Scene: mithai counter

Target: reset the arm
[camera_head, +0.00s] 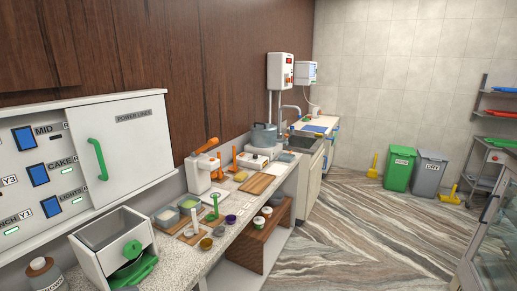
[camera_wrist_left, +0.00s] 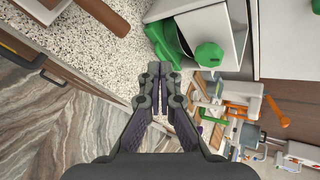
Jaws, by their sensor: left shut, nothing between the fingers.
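My left gripper (camera_wrist_left: 160,72) shows in the left wrist view with its two dark fingers together at the tips. It is shut and holds nothing. Beyond the fingertips are the speckled counter (camera_wrist_left: 98,50) and a white box-shaped machine with a green knob (camera_wrist_left: 209,55) and a green bowl-like part (camera_wrist_left: 164,42). I cannot tell the distance from the fingertips to the counter. Neither of my arms shows in the head view, and my right gripper is in no view.
In the head view, the white machine (camera_head: 93,262) stands at the counter's near left, beside a jar (camera_head: 42,272). A white wall cabinet with a green handle (camera_head: 98,159) hangs above. Bowls, boards and an orange-handled press (camera_head: 199,172) stand farther along. Open floor (camera_head: 350,240) lies to the right.

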